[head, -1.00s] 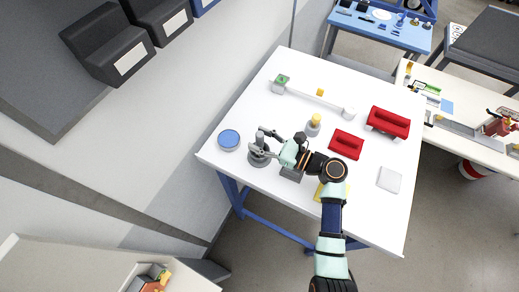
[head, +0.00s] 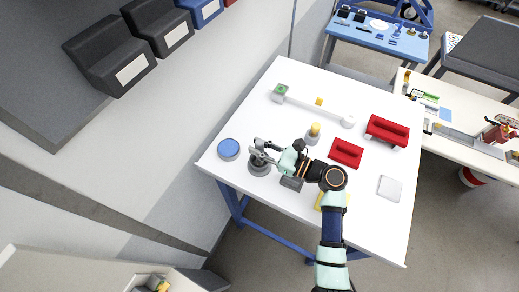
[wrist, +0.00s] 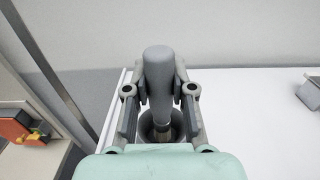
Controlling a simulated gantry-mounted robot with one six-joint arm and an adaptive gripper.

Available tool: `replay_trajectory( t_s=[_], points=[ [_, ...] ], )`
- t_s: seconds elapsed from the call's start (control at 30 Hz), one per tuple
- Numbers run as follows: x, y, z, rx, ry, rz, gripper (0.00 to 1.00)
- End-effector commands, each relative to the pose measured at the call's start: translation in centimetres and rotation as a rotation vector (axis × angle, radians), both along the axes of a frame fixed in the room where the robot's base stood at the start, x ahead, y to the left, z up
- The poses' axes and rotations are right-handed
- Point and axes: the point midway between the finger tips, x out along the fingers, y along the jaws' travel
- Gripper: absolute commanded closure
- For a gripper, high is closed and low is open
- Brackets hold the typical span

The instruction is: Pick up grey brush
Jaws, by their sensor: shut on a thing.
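The grey brush (wrist: 158,75) stands upright in the wrist view, its thick rounded handle between my fingers. Its narrower lower part goes down into a round grey cup (wrist: 146,124). In the head view the grey cup (head: 259,169) sits near the table's left edge, and my fingers hide most of the brush. My gripper (head: 259,149) reaches in from the right, just above the cup. It also shows in the wrist view (wrist: 160,92), with its fingers on both sides of the handle, shut on it. The brush's lower end is hidden inside the cup.
A blue-topped round container (head: 229,149) stands just left of the cup on the white table (head: 240,120). A grey block (head: 291,183) lies under my arm. A yellow-topped grey piece (head: 313,133) and red holders (head: 346,153) stand farther right. The table's front-left edge is close.

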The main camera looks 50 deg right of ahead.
Motion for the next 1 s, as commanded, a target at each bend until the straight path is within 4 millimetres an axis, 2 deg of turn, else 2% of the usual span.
replay_trajectory(
  t_s=[0.17,0.4,0.6,0.8,1.0],
  points=[
    [0.0,0.0,3.6,-0.007,-0.005,0.001,1.00],
    [0.0,0.0,11.6,-0.009,-0.006,0.000,1.00],
    [0.0,0.0,16.8,-0.005,-0.004,0.000,1.00],
    [0.0,0.0,19.1,-0.002,-0.001,-0.001,1.00],
    [0.0,0.0,19.3,-0.001,0.000,0.000,1.00]
  ],
)
